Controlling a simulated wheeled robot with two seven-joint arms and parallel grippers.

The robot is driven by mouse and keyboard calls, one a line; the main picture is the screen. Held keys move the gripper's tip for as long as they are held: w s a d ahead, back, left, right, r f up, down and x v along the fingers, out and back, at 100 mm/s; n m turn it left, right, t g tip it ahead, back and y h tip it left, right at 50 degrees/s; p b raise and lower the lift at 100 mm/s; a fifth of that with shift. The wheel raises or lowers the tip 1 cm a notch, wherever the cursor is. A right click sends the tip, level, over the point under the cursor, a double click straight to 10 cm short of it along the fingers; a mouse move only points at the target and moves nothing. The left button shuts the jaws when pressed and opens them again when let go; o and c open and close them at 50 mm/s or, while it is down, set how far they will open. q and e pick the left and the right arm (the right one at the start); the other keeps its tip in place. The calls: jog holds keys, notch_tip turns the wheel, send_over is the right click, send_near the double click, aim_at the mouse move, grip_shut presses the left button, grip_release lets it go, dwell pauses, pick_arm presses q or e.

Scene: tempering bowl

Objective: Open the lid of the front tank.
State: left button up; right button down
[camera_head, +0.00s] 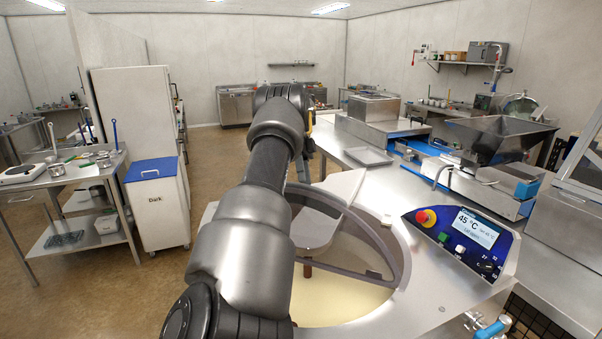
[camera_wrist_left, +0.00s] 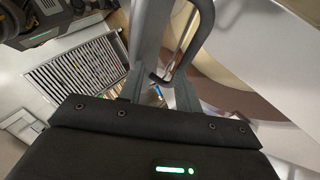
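The front tank (camera_head: 335,302) is a round bowl with cream-coloured contents. A lid with a curved grey rim (camera_head: 372,240) and a clear or open middle stands tilted over its far part. My left arm crosses in front of it and hides the tank's left side. My right gripper is not in view.
A control panel (camera_head: 464,241) reading 45 °C stands right of the tank. A steel hopper (camera_head: 500,138) is behind it. A blue-lidded bin (camera_head: 155,200) and a bench (camera_head: 85,172) stand at the left. The floor between is clear. A slatted grate (camera_wrist_left: 80,70) shows in the left wrist view.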

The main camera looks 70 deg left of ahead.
pick_arm(q)
jog(key=s+d+r+b, duration=0.3)
jog(key=s+d+r, duration=0.2)
jog(key=d, duration=0.6)
notch_tip(320, 180, up, 3)
jog(key=shift+f+b, duration=0.2)
jog(key=shift+b, duration=0.1)
